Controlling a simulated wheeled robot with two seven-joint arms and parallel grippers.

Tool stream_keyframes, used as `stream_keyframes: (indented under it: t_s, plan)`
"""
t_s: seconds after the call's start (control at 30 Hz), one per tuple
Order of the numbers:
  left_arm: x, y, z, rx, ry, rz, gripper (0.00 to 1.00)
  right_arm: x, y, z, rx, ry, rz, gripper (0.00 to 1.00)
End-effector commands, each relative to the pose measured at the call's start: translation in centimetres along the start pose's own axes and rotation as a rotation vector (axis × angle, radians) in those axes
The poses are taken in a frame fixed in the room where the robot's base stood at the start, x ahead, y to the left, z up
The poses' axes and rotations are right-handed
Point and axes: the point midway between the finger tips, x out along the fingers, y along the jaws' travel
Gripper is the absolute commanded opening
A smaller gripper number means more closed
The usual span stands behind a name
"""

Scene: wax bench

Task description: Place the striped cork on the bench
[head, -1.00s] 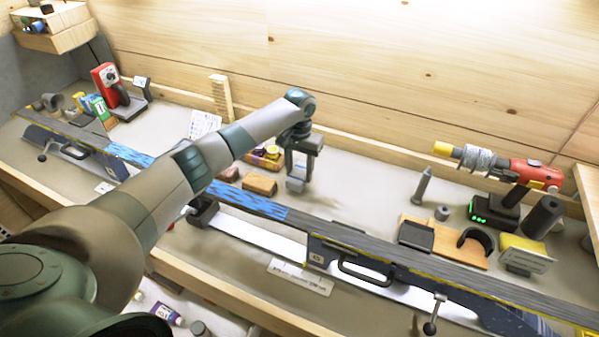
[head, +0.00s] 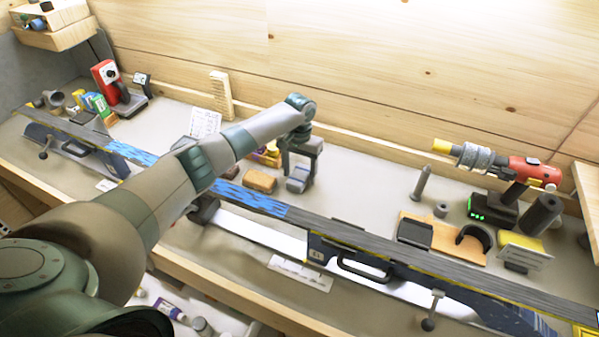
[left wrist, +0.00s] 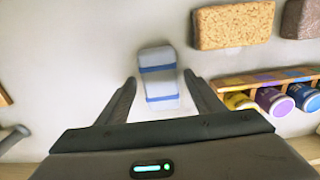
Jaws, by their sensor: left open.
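The striped cork, a pale grey block with blue bands (left wrist: 158,62), lies flat on the bench (left wrist: 75,60). In the head view the cork (head: 299,180) shows just under my left gripper (head: 298,172), behind the long dark rail. In the left wrist view my left gripper (left wrist: 159,78) is open, with one finger on each side of the cork's near half. Gaps show between the cork and both fingers. My right gripper is not in view.
A brown cork block (left wrist: 233,24) lies to the right of the striped one in the wrist view. A rack (left wrist: 270,80) with coloured pots is nearer. The long dark rail (head: 350,232) runs across the bench front.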

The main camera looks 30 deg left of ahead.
Motion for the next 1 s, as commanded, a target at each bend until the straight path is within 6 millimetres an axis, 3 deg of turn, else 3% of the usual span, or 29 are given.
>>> stream_keyframes:
  t_s: [0.27,0.8,1.0]
  plan:
    - [-1.6,0.0,-0.1,0.001,0.002,0.001,0.61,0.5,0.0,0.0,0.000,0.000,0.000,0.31]
    - [-10.3,0.0,-0.1,0.000,0.003,0.001,0.61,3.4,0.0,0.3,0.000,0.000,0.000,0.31]
    - [-12.0,0.0,-0.1,0.000,0.000,0.001,0.61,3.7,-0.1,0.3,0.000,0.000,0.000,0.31]
